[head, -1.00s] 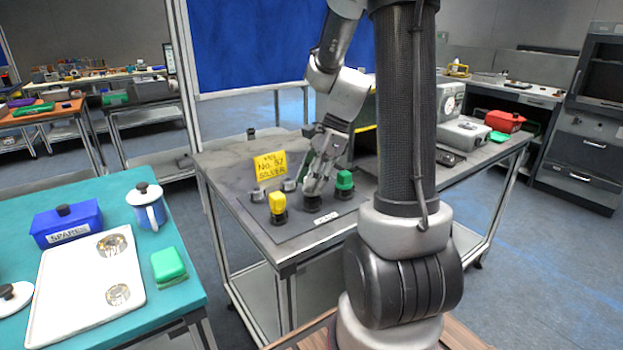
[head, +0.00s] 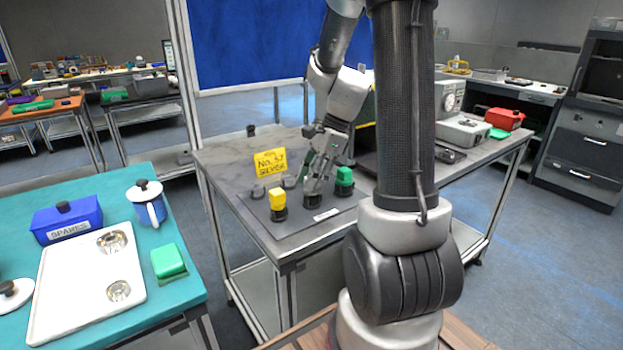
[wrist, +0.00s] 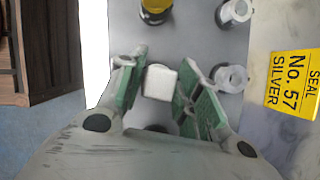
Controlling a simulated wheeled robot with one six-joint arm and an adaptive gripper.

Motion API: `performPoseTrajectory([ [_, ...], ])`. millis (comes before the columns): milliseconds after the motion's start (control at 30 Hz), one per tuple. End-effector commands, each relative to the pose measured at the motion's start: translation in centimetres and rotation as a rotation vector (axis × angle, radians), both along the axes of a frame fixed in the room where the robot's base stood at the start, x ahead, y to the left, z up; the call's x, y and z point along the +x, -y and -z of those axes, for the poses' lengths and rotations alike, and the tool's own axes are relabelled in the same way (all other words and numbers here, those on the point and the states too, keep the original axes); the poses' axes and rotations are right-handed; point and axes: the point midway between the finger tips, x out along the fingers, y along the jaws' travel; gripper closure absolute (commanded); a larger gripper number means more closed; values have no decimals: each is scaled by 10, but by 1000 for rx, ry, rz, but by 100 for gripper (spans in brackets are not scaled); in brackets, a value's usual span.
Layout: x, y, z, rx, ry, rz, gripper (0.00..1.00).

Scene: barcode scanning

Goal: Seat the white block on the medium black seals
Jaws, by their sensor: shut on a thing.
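My gripper (wrist: 160,85) is shut on a white block (wrist: 160,83), held between its green finger pads. In the head view my gripper (head: 318,180) points down over the middle of three black seals; this middle black seal (head: 311,199) shows just below the fingertips. The block hides what lies under it in the wrist view, so I cannot tell whether it touches the seal. A yellow block (head: 277,197) sits on the left black seal (head: 279,214). A green block (head: 344,175) sits on the right black seal (head: 344,189).
Silver seals (wrist: 230,77) stand in a row beside the black ones. A yellow sign (head: 270,162) reading "No. 57 SILVER" stands behind them. Grey equipment (head: 463,130) occupies the table's right side. A teal table (head: 185,300) stands at left.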

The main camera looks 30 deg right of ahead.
Motion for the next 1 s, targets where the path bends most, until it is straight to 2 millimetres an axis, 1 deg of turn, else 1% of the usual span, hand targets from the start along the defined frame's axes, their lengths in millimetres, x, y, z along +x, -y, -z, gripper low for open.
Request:
performPoseTrajectory([
  [233, 0, 0, 6, 1, -2, 0, 94],
  [267, 0, 0, 6, 0, -1, 0, 62],
  [300, 0, 0, 5, 0, -1, 0, 55],
  [367, 0, 0, 5, 0, -1, 0, 44],
  [400, 0, 0, 5, 0, -1, 0, 41],
  [600, 0, 0, 5, 0, 0, 0, 41],
  [633, 0, 0, 5, 0, 0, 0, 39],
  [700, 0, 0, 5, 0, 0, 0, 27],
  [1000, 0, 0, 5, 0, 0, 0, 27],
])
